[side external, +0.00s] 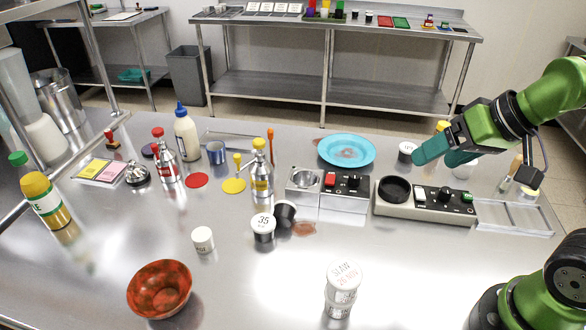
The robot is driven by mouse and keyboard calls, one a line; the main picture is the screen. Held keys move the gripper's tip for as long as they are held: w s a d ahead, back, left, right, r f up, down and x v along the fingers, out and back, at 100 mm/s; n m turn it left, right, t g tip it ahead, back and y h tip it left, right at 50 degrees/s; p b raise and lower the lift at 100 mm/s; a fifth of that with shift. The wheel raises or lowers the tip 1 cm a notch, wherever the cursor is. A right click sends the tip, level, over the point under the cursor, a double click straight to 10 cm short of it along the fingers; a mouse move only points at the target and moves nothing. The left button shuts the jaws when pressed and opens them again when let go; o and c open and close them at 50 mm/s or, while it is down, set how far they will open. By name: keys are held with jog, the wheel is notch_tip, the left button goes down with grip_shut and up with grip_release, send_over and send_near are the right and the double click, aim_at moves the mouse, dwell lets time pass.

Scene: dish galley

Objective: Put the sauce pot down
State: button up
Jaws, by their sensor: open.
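Several small lidded pots stand on the steel table; I cannot tell which is the sauce pot. A dark pot with a white lid (407,148) stands just left of my gripper (440,158). My gripper is open, with teal fingers pointing down-left, above the back right of the table. I see nothing held in it. A pale cup (463,171) shows partly behind the fingers. A white-lidded pot marked 35 (263,224) stands near the middle, touching or close to a tilted dark pot (285,211). A small white pot (203,239) stands to their left.
A grey unit with a black round well (394,190) and a unit with a metal cup (305,180) stand below my gripper. A blue plate (347,138) lies behind. A red bowl (145,303), stacked white-lidded tubs (342,300) and bottles (187,135) occupy the front and left.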

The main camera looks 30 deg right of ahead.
jog(key=shift+o, duration=0.9)
jog(key=shift+s+m, duration=0.3)
jog(key=shift+s, duration=0.1)
